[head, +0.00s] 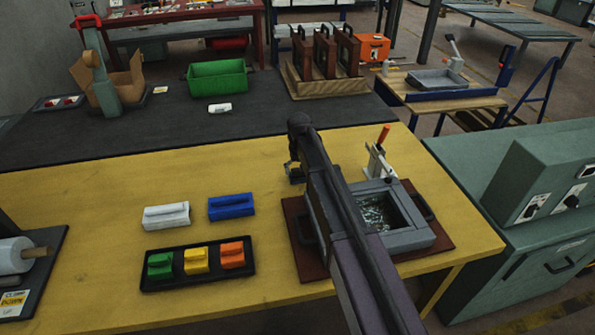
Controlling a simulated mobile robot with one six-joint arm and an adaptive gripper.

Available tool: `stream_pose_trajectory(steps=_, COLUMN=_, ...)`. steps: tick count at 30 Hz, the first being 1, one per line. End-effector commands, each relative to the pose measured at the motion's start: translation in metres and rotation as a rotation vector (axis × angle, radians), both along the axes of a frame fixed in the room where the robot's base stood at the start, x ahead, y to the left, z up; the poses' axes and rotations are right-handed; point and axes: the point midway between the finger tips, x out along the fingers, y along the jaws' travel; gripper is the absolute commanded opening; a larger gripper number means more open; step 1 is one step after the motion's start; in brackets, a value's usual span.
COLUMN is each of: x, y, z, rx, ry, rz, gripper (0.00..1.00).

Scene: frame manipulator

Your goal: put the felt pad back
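No item can be told for certain as the felt pad. A white block with a raised grip (166,216) and a blue one (231,207) lie side by side on the yellow table. Below them a black tray (200,281) holds a green block (160,265), a yellow block (196,260) and an orange block (232,255) in a row. My gripper (294,176) is above the yellow table, right of the blue block and apart from it. It is small and dark here, and its fingers cannot be made out. No held thing can be made out.
My arm crosses a grey frame (413,239) on a brown board (437,254), with a clamp (379,160) behind it. A green bin (217,80), a small white item (220,107) and a wooden rack (325,86) stand on the dark mat.

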Motion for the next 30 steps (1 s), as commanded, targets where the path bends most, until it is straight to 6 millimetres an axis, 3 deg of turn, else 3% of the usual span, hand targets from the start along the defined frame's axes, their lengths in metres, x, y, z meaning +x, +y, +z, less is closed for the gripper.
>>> stream_pose_trajectory(steps=14, x=0.000, y=0.000, z=0.005, rx=0.000, ry=0.000, rz=0.000, gripper=1.00)
stream_pose_trajectory(steps=30, x=0.000, y=-0.001, z=0.045, rx=0.000, ry=0.000, rz=-0.001, gripper=1.00)
